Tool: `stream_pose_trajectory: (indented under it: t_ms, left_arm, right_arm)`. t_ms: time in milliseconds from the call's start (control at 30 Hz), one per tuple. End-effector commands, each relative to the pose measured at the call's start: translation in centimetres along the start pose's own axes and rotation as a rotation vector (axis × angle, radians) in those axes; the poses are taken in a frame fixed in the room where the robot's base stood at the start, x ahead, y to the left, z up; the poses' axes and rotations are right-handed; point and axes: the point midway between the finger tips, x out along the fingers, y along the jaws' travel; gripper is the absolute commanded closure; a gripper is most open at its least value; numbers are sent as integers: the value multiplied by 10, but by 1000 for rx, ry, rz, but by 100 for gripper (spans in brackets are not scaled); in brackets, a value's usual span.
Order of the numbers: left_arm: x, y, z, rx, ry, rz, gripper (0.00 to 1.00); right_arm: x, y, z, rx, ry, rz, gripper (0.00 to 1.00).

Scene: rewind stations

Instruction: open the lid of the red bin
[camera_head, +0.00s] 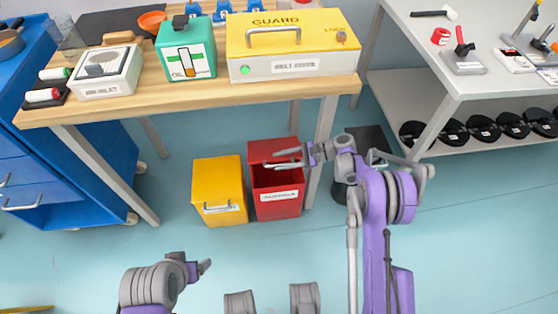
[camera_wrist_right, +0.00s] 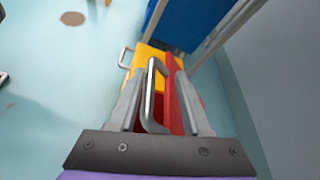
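The red bin (camera_head: 278,208) stands on the floor under the front of the wooden table. Its lid (camera_head: 268,148) looks raised at the back, and the dark red inside shows below it. My right gripper (camera_head: 284,159) is over the bin's opening at the lid. In the right wrist view, the grey lid handle (camera_wrist_right: 151,95) stands between my right gripper's (camera_wrist_right: 162,75) two fingers. The fingers are apart, with a gap beside the handle; whether one touches it is unclear. My left gripper (camera_head: 204,267) is low at the lower left, away from the bin; its fingers are not clear.
A yellow bin (camera_head: 217,180) with a shut lid and grey handle stands directly left of the red bin. Table legs (camera_head: 322,145) rise close to the right. The wooden table (camera_head: 140,107) overhangs behind. Blue floor in front is clear.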

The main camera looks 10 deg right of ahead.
Motion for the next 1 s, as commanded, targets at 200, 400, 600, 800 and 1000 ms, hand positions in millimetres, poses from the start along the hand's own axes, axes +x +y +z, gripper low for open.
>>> stream_pose_trajectory:
  t_ms: [200, 400, 600, 800, 1000]
  left_arm:
    - [-9, 0, -2, 0, 2, 0, 20]
    - [-14, 0, -3, 0, 4, 0, 20]
    - [-15, 0, -4, 0, 4, 0, 20]
    - [-15, 0, -4, 0, 4, 0, 20]
    - [-15, 0, -4, 0, 4, 0, 20]
  right_arm:
    - [-47, -1, 1, 1, 4, -5, 53]
    - [-81, -1, 0, 1, 4, -5, 53]
    - [-96, 0, 0, 0, 2, -3, 53]
    - [-97, 0, 0, 0, 2, -2, 53]
    - [-97, 0, 0, 0, 2, -2, 53]
